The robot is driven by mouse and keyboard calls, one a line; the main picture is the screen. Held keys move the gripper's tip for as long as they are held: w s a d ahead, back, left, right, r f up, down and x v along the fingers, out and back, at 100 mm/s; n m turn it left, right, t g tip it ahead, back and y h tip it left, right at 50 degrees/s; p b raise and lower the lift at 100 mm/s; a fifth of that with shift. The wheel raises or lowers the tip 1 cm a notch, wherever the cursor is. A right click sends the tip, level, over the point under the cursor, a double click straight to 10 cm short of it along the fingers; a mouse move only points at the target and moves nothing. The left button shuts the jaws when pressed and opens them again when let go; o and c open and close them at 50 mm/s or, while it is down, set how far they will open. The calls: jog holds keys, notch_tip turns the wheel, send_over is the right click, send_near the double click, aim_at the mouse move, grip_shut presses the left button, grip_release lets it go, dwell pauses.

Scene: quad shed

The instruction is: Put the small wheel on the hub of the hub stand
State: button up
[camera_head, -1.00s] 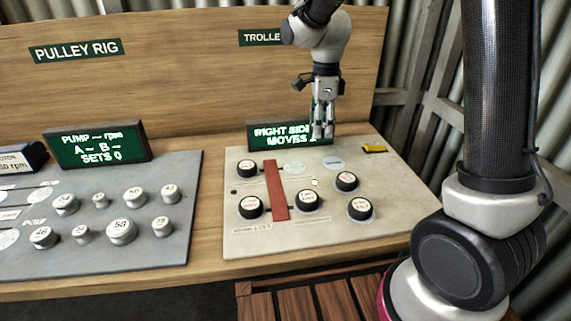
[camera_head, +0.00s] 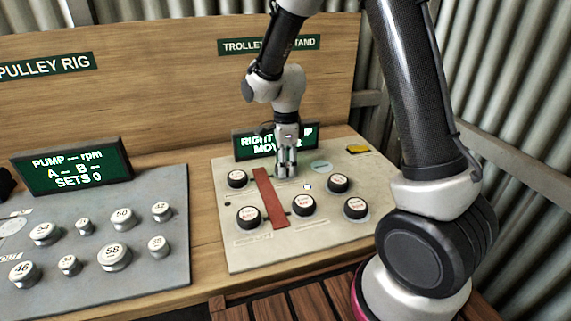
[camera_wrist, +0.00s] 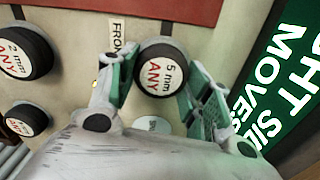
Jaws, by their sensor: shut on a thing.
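My gripper (camera_head: 287,172) points down over the far part of the pale board (camera_head: 240,255), just right of the red bar (camera_head: 270,198). In the wrist view its two green-grey fingers flank a black wheel (camera_wrist: 160,66) with a white face marked "5 mm ANY", and are shut on it. I cannot tell whether this wheel touches the board. Other black, white-faced wheels sit on the board, among them one in front of the gripper (camera_head: 303,205) and one to its right (camera_head: 338,183). I cannot pick out the hub; the gripper hides the spot below it.
A screen (camera_head: 250,142) stands close behind the gripper. More wheels stand left of the red bar (camera_head: 237,179) and at front right (camera_head: 356,207). A grey board with several knobs (camera_head: 115,257) is left.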

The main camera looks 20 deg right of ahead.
jog(key=shift+f, duration=0.2)
jog(key=o, duration=1)
jog(key=shift+o, duration=0.2)
notch_tip(320, 180, up, 12)
jog(key=s+d+r+n+t, duration=0.2)
jog(key=s+d+r+n, duration=0.7)
jog(key=s, duration=0.2)
jog(key=s+d+n+t, duration=0.1)
jog(key=s+d+n, duration=0.1)
jog(key=s+n, duration=0.3)
jog(key=s+d+r+n+t, duration=0.1)
jog(key=s+d+n, duration=0.2)
jog(key=s+n, duration=0.2)
jog(key=s, duration=0.3)
jog(key=shift+d+r+n, duration=0.2)
jog(key=shift+d+n, duration=0.05)
jog(key=shift+n, duration=0.15)
